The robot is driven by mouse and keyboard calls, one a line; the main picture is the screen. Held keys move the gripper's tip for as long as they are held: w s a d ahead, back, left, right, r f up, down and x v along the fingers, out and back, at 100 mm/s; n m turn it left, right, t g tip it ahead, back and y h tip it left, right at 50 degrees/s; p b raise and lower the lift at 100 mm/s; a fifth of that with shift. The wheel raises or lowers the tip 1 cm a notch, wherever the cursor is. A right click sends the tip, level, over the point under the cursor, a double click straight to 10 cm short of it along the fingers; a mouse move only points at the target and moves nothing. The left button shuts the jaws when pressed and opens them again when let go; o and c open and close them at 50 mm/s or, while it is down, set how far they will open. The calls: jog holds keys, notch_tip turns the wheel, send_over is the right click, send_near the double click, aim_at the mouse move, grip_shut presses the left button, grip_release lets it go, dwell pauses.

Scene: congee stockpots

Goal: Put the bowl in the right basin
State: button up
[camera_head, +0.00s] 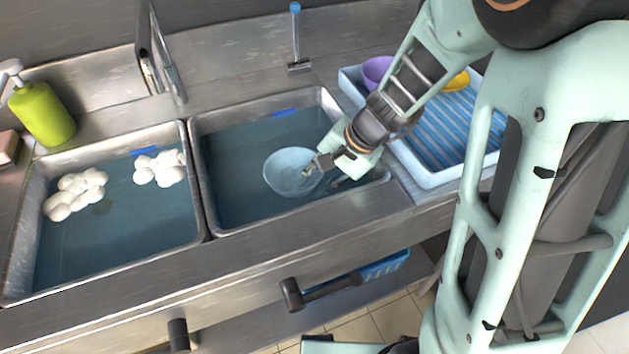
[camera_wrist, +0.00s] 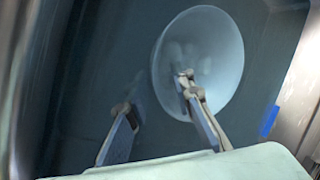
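A pale blue bowl (camera_head: 284,176) is inside the right basin (camera_head: 235,215), right of its middle, with its open side up. It also shows in the wrist view (camera_wrist: 215,50), right of centre. My gripper (camera_head: 323,175) is low in the right basin at the bowl's right side. In the wrist view the fingers of my gripper (camera_wrist: 158,97) are spread apart. One finger overlaps the bowl's inside and the other is outside its rim. I cannot tell whether either finger touches the bowl, or whether the bowl rests on the bottom.
The left basin (camera_head: 110,235) holds water and two clumps of white foam (camera_head: 75,193). A light blue rack (camera_head: 440,130) with a purple bowl (camera_head: 376,72) and a yellow item (camera_head: 457,81) stands right of the right basin. A faucet (camera_head: 297,40) and green soap bottle (camera_head: 43,114) stand behind.

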jog(key=p+v, duration=0.2)
jog(key=v, duration=0.9)
jog(key=shift+p, duration=0.3)
jog(key=shift+r, duration=0.1)
